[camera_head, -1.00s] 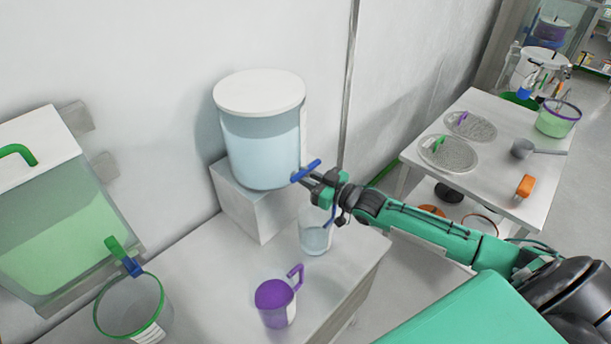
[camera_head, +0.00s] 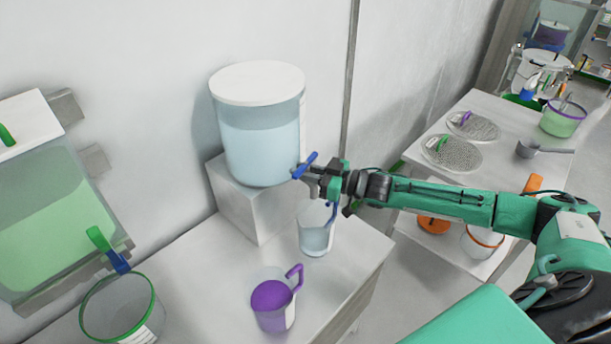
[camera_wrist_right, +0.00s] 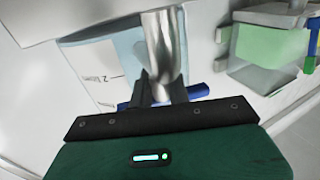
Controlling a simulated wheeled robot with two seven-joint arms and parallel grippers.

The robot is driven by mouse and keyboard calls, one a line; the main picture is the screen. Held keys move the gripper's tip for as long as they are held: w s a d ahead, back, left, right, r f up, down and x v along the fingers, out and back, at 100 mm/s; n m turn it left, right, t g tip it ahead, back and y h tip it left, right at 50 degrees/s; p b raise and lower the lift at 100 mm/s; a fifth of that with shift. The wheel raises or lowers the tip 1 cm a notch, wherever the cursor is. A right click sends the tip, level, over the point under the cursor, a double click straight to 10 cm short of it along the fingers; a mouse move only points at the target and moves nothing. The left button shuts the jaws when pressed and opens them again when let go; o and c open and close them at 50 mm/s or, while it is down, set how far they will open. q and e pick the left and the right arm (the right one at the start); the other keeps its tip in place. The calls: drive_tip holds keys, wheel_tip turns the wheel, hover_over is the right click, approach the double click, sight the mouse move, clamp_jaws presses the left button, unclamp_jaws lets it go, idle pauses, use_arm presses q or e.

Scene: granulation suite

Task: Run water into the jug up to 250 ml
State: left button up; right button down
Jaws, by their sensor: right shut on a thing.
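A clear jug (camera_head: 315,238) with a blue handle stands upright on the bench below the tap of the water tank (camera_head: 258,140). It holds some pale liquid; its graduations are too small to read. The tap's blue lever (camera_head: 305,165) sticks out at the tank's lower right. My right gripper (camera_head: 318,178) is shut on the lever, above the jug. In the right wrist view the lever (camera_wrist_right: 192,92) crosses behind the fingers (camera_wrist_right: 160,92), beside a metal spout (camera_wrist_right: 163,45). The gripper hides part of the tap and the jug's rim. My left gripper is out of view.
A purple-filled jug (camera_head: 272,305) stands in front on the bench, and a green-rimmed container (camera_head: 118,310) stands at left below a green-liquid tank (camera_head: 50,225).

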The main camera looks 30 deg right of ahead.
drive_tip(key=shift+r+n+g+y, duration=0.15)
drive_tip(key=shift+n+g+y, duration=0.25)
drive_tip(key=shift+y, duration=0.1)
drive_tip(key=shift+w+n+g+y, duration=0.1)
drive_tip(key=shift+n+g+y, duration=0.3)
drive_tip(key=shift+g, duration=0.1)
drive_tip(key=shift+g+p, duration=0.3)
drive_tip(key=shift+n+y, duration=0.3)
drive_tip(key=c, duration=1.3)
unclamp_jaws()
drive_tip(key=shift+c, duration=0.2)
drive_tip(key=shift+d+f, duration=0.1)
drive_tip(key=shift+f, duration=0.1)
